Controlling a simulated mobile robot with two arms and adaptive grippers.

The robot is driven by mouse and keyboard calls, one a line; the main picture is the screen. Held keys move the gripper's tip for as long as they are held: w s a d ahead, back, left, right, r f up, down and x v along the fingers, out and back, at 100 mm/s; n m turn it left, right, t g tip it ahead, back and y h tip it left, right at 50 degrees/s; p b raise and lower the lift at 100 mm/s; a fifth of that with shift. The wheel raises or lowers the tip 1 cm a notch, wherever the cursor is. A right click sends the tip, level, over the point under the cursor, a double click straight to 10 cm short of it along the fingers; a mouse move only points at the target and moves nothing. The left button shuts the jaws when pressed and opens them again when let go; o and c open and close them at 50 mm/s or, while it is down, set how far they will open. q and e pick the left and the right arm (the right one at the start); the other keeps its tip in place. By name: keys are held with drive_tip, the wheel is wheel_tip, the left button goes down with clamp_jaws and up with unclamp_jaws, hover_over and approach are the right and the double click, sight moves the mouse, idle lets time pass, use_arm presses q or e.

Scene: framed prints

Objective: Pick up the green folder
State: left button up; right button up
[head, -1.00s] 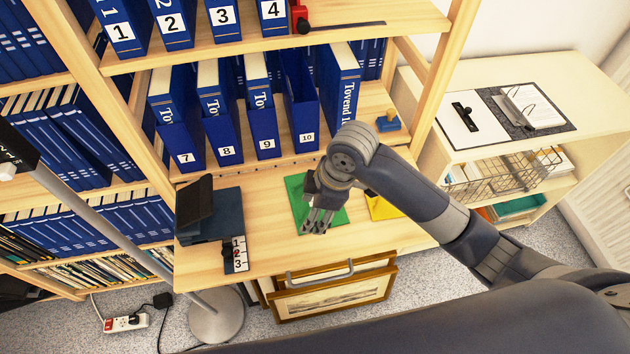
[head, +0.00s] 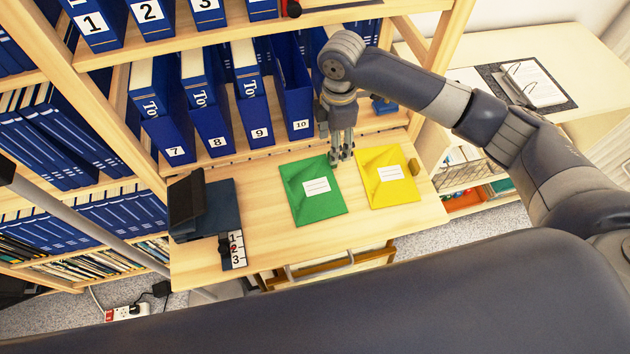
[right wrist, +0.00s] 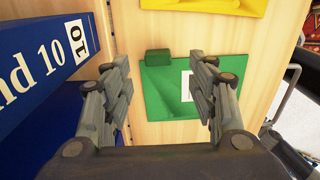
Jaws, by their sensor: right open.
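The green folder (head: 318,205) lies flat on the wooden desk surface, with a white label on its front. In the right wrist view the green folder (right wrist: 165,102) shows between and beyond my fingers, with a small green block (right wrist: 157,62) at its upper left corner. My right gripper (head: 341,160) points down near the folder's back right corner in the head view, above the desk; the exact height is hard to tell. In the right wrist view my right gripper (right wrist: 166,78) has its fingers wide apart with nothing between them. My left gripper is not in view.
A yellow folder (head: 388,178) lies just right of the green one. Blue binders, including number 10 (head: 296,100), stand behind the desk. A dark blue box-like object (head: 222,212) and a numbered strip (head: 236,250) are on the left. Bare desk lies between.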

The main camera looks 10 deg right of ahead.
drive_tip(key=shift+w+f+p, duration=0.1)
drive_tip(key=shift+f+p, duration=0.25)
drive_tip(key=shift+f, duration=2.3)
drive_tip(key=c, duration=1.1)
